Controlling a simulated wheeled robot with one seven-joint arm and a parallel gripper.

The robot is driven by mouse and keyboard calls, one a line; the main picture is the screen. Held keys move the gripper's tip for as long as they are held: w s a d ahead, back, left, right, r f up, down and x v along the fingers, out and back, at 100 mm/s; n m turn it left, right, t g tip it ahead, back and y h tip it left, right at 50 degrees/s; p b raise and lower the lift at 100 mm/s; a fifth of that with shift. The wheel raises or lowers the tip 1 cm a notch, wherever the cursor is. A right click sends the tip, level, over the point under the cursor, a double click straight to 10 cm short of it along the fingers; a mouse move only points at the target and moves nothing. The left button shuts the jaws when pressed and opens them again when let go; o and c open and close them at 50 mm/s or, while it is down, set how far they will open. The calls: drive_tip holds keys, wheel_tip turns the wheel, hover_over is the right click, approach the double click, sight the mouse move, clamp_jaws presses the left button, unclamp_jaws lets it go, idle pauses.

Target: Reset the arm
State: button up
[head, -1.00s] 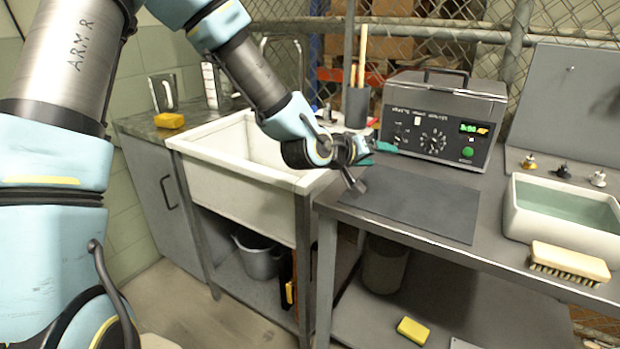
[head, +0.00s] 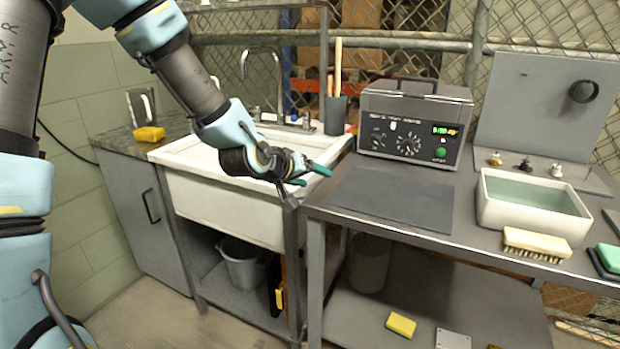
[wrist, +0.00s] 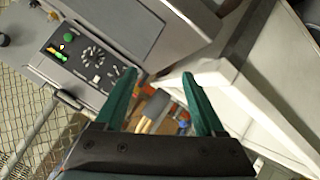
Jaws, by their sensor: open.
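My gripper (head: 307,176) is at the end of my raised arm, above the front right corner of the white sink (head: 225,200) in the head view. Its green fingers are spread apart with nothing between them. In the wrist view my gripper (wrist: 160,92) is open too, its two green fingers pointing up the picture. The grey ultrasonic-type box with dials (head: 413,125) stands to the right of my gripper, apart from it.
A dark mat (head: 392,200) lies on the bench right of the sink. A green-lined basin (head: 530,205) and a brush (head: 537,243) are further right. A faucet (head: 262,75) and a dark holder with sticks (head: 336,112) stand behind. A yellow sponge (head: 149,134) is at the left.

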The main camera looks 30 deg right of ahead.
idle(0.4)
drive_tip(key=w+a+f+n+y+p, duration=0.1)
drive_tip(key=w+a+y, duration=0.2)
drive_tip(key=a, duration=0.8)
drive_tip(key=w+a+f+n+y, duration=0.1)
drive_tip(key=w+a+y, duration=0.15)
drive_tip(key=a, duration=0.75)
drive_tip(key=s+a+r+n+g+y, duration=0.1)
drive_tip(key=s+a, duration=0.3)
drive_tip(key=a, duration=0.6)
drive_tip(key=s+a+r+n+g+y, duration=0.1)
drive_tip(key=s+a+r+n+y, duration=0.1)
drive_tip(key=a, duration=0.9)
drive_tip(key=s+y+p, duration=0.1)
drive_tip(key=s, duration=0.1)
drive_tip(key=shift+s+a+r+g+y, duration=0.2)
drive_tip(key=shift+s+r+g+y, duration=0.05)
drive_tip(key=shift+s+g+y, duration=0.15)
